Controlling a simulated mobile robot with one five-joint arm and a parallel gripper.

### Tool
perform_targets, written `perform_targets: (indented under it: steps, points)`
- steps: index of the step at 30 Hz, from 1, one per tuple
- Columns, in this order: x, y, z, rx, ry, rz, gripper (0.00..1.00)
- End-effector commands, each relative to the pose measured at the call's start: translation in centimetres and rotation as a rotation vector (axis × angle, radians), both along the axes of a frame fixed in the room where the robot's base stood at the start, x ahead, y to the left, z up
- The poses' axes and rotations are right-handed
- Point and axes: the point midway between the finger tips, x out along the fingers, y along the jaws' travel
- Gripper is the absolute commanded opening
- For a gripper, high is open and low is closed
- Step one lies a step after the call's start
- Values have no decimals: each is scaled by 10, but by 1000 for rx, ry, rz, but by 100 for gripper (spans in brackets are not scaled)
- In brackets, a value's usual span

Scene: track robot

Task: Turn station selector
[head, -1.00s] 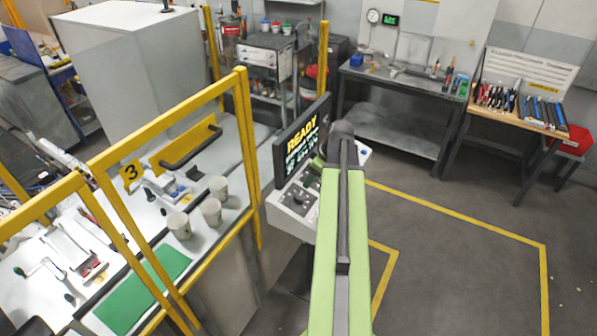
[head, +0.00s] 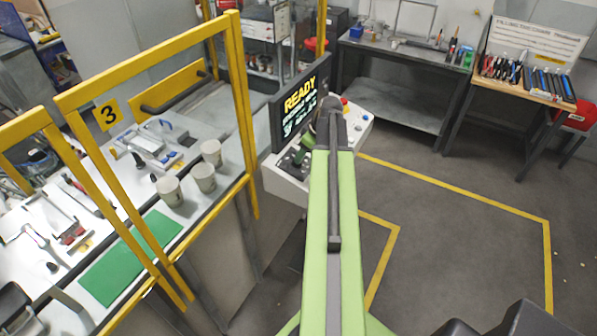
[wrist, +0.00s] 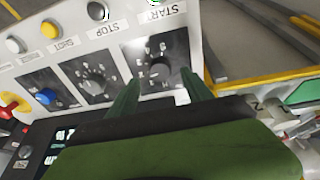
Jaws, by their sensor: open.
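The white control panel (head: 283,183) stands below a dark screen (head: 298,103) reading READY. The wrist view shows two dark rotary knobs on black plates: one knob (wrist: 160,72) near the START label and another knob (wrist: 95,80) near STOP. The small plate lettering is too blurred to tell which is the station selector. My gripper (wrist: 160,78) is open, with its two green fingers pointing at the panel. The knob near START appears between the fingertips; the depth gap cannot be told. In the head view my arm partly covers the panel.
A yellow guard frame (head: 238,110) stands left of the panel, around a bench with several cups (head: 203,178) and a green mat (head: 130,258). Open floor lies to the right.

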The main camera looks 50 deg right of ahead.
Motion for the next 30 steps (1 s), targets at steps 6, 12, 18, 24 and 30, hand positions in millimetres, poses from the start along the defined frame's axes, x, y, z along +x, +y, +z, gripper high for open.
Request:
perform_targets:
  steps: [6,12,18,24,30]
  points:
    - [17,1,-45,0,0,0,59]
    - [20,1,-47,-1,0,-1,59]
    - [19,1,-46,-1,0,-1,51]
    - [19,1,-46,-1,0,-1,25]
    - [19,1,-46,1,1,-2,0]
